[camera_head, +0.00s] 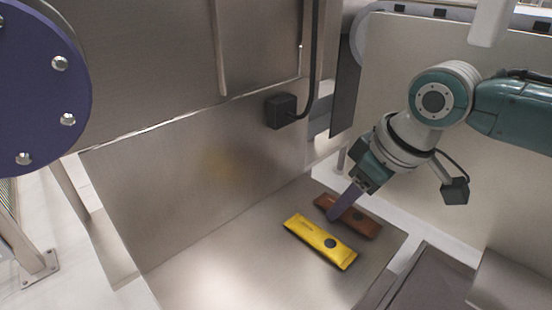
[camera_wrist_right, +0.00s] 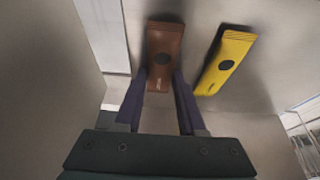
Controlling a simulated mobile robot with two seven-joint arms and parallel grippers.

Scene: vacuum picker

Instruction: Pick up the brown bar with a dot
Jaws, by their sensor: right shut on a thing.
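The brown bar with a dark dot (camera_head: 365,225) lies on the metal surface at the right of the head view, and it also shows at the top of the right wrist view (camera_wrist_right: 164,44). My right gripper (camera_head: 335,214) reaches down to it from the upper right. In the right wrist view its two purple fingers (camera_wrist_right: 160,85) are shut on the near end of the bar, one on each side. The dot is just beyond the fingertips. I cannot tell whether the bar is clear of the surface. My left gripper is not in view.
A yellow bar with a dark dot (camera_head: 318,240) lies beside the brown one, with a narrow gap; it also shows in the right wrist view (camera_wrist_right: 226,62). Metal walls (camera_head: 200,150) rise behind. The metal surface (camera_head: 215,265) to the left is bare.

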